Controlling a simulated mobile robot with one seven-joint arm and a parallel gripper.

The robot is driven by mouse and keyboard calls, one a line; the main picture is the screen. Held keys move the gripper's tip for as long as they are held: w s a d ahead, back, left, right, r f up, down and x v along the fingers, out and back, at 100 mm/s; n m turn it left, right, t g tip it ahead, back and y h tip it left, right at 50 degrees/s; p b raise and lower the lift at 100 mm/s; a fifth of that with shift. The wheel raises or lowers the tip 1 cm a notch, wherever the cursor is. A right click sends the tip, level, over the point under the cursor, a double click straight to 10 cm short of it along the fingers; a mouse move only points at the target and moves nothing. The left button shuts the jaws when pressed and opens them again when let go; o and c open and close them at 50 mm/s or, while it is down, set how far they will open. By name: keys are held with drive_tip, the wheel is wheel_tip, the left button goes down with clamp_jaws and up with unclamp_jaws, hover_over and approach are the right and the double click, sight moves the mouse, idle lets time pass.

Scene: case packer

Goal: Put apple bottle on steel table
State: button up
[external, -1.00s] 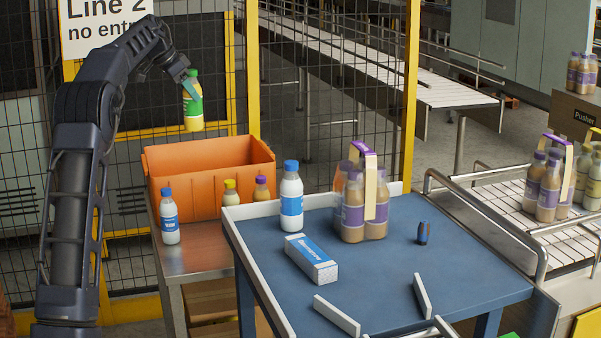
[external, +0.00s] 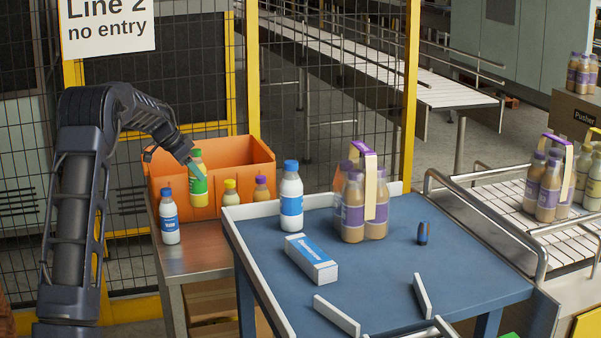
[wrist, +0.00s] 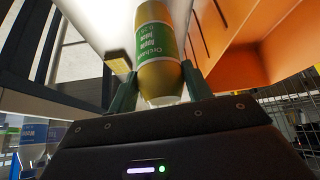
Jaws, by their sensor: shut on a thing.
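The apple bottle (external: 199,190) has a green cap, a green label and yellow juice. My gripper (external: 193,171) is shut on it and holds it upright, in front of the orange crate. In the wrist view the bottle (wrist: 160,75) sits between the two fingers (wrist: 158,90), its label reading apple juice. The steel table (external: 190,258) is below it, left of the blue table. I cannot tell whether the bottle's base touches the steel top.
On the steel table stand the orange crate (external: 240,160), a blue-capped white bottle (external: 170,225), a yellow-capped bottle (external: 231,196) and a purple-capped bottle (external: 261,190). The blue table (external: 390,270) holds a larger white bottle (external: 291,205), a bottle pack (external: 353,212) and a carton (external: 311,262). The steel table's front is bare.

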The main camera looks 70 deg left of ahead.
sight(197, 203)
wheel_tip(197, 203, down, 10)
drive_tip(key=shift+f, duration=0.25)
idle(0.4)
drive_tip(key=shift+f, duration=0.15)
drive_tip(key=o, duration=1.2)
drive_tip(key=shift+c, duration=0.2)
drive_tip(key=v, duration=1.2)
